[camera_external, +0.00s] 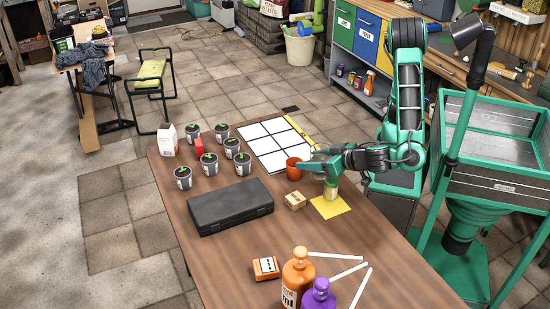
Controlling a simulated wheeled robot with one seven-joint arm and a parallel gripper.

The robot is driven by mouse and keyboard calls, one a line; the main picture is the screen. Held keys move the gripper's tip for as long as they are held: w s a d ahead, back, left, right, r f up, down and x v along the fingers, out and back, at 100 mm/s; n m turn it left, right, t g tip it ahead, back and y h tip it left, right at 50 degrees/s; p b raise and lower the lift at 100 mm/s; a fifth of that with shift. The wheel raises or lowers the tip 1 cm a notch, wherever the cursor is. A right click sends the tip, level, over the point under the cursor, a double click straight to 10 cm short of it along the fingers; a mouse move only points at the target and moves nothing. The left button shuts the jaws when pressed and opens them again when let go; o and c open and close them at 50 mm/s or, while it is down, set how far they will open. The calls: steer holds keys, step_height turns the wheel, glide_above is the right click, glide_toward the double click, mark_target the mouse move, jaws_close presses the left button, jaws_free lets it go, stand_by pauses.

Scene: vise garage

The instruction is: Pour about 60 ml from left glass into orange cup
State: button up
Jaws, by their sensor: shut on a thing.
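The orange cup (294,169) stands upright on the wooden table, near the grid of white tiles. A small pale glass (331,192) shows just under my gripper, at the yellow square (336,210). My gripper (324,174) reaches in from the right and is shut on the glass, close to the right of the cup. The glass looks roughly upright; its upper part is hidden by the gripper. Its liquid level is too small to tell, and I cannot tell whether it touches the square. No second glass can be made out.
A small cardboard box (295,201) sits just left of the yellow square. A dark case (230,206) and several potted seedlings (209,164) stand farther left. An orange bottle (298,280), a purple bottle (319,297) and white strips (336,256) are at the front.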

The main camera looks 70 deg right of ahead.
mark_target(294, 170)
steer(key=shift+f, duration=0.35)
steer(key=shift+w+d, duration=0.1)
steer(key=g+y, duration=0.1)
steer(key=g, duration=0.1)
steer(key=w+d+g+y+p, duration=0.1)
steer(key=g+y, duration=0.1)
steer(key=w+f+g+y, duration=0.1)
steer(key=g, duration=0.2)
steer(key=shift+w+d+m, duration=0.15)
steer(key=shift+d+m, duration=0.1)
steer(key=shift+m, duration=0.15)
stand_by(0.4)
steer(key=shift+g+y+p, duration=0.3)
steer(key=shift+g, duration=0.1)
steer(key=shift+s+a+f+g+y+p, duration=0.1)
steer(key=shift+f+g+y+p, duration=0.15)
steer(key=shift+f, duration=0.45)
steer(key=shift+s+a+f+g+y+p, duration=0.15)
steer(key=shift+f+p, duration=0.2)
steer(key=shift+f, duration=0.35)
steer(key=shift+d+f, duration=0.1)
steer(key=shift+f, duration=0.15)
